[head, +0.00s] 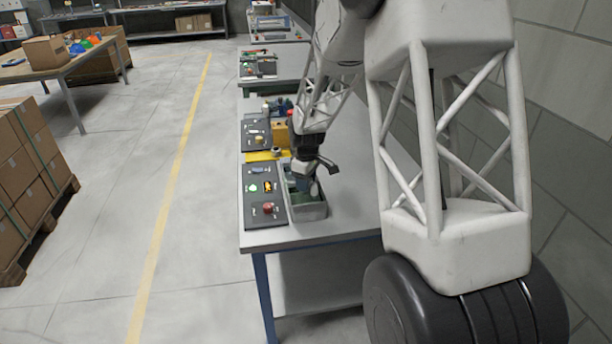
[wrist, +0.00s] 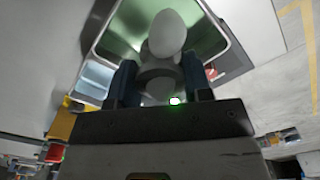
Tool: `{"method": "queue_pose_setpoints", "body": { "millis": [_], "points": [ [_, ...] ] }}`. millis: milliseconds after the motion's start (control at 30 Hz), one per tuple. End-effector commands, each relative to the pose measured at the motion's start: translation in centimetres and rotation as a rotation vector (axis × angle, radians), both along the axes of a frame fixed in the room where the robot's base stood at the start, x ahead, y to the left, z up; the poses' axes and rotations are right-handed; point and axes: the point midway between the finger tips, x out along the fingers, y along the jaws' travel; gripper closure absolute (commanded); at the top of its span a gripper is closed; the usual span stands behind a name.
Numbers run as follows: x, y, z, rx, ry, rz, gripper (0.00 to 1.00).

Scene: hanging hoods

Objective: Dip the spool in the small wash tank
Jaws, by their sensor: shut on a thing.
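My gripper (wrist: 162,75) is shut on a pale grey spool (wrist: 168,36), with one dark blue finger on each side of it. The spool's rounded end points away from the wrist. A grey-walled tank (head: 310,213) stands on the bench in the head view, and my gripper (head: 303,182) is over it. In the wrist view the spool lies in front of a larger basin with a greenish inside (wrist: 117,40). A smaller pale blue basin (wrist: 92,80) shows beside it on the left. I cannot tell whether the spool touches any liquid.
A dark control panel (head: 262,218) with a red button and lit indicators lies left of the tank. A yellow item (head: 262,156) and a second panel (head: 256,135) sit farther back. The bench top (head: 350,205) right of the tank is clear. A block wall runs along the right.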

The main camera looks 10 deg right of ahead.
Motion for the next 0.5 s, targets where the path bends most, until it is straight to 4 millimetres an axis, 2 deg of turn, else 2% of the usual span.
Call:
{"method": "queue_pose_setpoints", "body": {
  "millis": [500],
  "points": [
    [0.0, 0.0, -4.4, 0.0, 0.0, 0.0, 0.8]
  ]
}}
